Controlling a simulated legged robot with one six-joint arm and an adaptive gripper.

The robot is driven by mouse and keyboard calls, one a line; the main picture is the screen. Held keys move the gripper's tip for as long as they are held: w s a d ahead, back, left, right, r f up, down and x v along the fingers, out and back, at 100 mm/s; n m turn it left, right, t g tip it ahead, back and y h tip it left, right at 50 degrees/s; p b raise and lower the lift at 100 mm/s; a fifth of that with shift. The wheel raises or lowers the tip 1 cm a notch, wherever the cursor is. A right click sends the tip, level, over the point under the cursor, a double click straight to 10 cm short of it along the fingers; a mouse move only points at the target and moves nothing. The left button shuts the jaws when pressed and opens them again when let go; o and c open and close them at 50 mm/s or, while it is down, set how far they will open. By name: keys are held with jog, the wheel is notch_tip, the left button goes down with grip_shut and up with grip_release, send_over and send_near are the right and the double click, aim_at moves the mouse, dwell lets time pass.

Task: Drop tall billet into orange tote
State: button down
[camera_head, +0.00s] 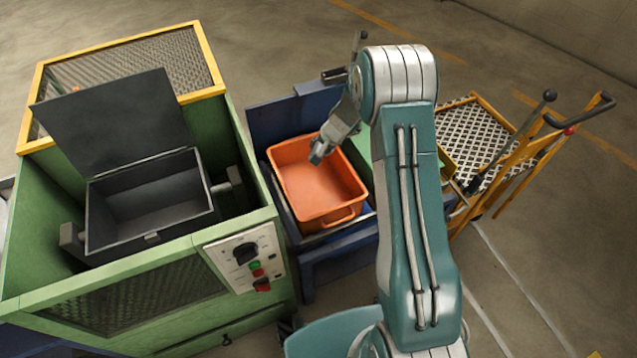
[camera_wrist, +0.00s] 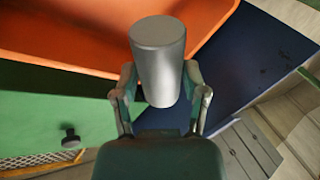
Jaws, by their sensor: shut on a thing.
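The orange tote (camera_head: 318,185) is open at the top and looks empty where its floor shows. It sits on a blue stand right of the green machine. My gripper (camera_head: 325,142) is over the far part of the tote in the head view. In the wrist view, my gripper (camera_wrist: 161,92) is shut on the tall billet (camera_wrist: 158,50), a plain grey cylinder that sticks out past the fingers. The tote's orange wall (camera_wrist: 60,30) shows behind the billet at the upper left. The exact height above the tote is hard to tell.
The green machine (camera_head: 130,255) stands left, with an open dark lidded box (camera_head: 150,205) and a control panel (camera_head: 245,258). The blue stand (camera_head: 335,262) has a raised back panel (camera_head: 290,117). A yellow trolley (camera_head: 535,150) stands right. Floor behind is clear.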

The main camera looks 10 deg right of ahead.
jog(key=f, duration=0.1)
jog(key=d+f, duration=0.1)
jog(key=shift+f, duration=0.55)
jog(key=shift+a+f, duration=0.15)
jog(key=shift+a, duration=0.35)
jog(key=shift+c, duration=1.8)
grip_release()
jog(key=shift+d, duration=0.1)
jog(key=o, duration=0.3)
jog(key=shift+d, duration=0.25)
jog(key=shift+a, duration=0.2)
jog(key=v, duration=1.1)
jog(key=shift+s+d+r, duration=0.15)
jog(key=shift+s+r, duration=0.05)
jog(key=shift+r, duration=0.1)
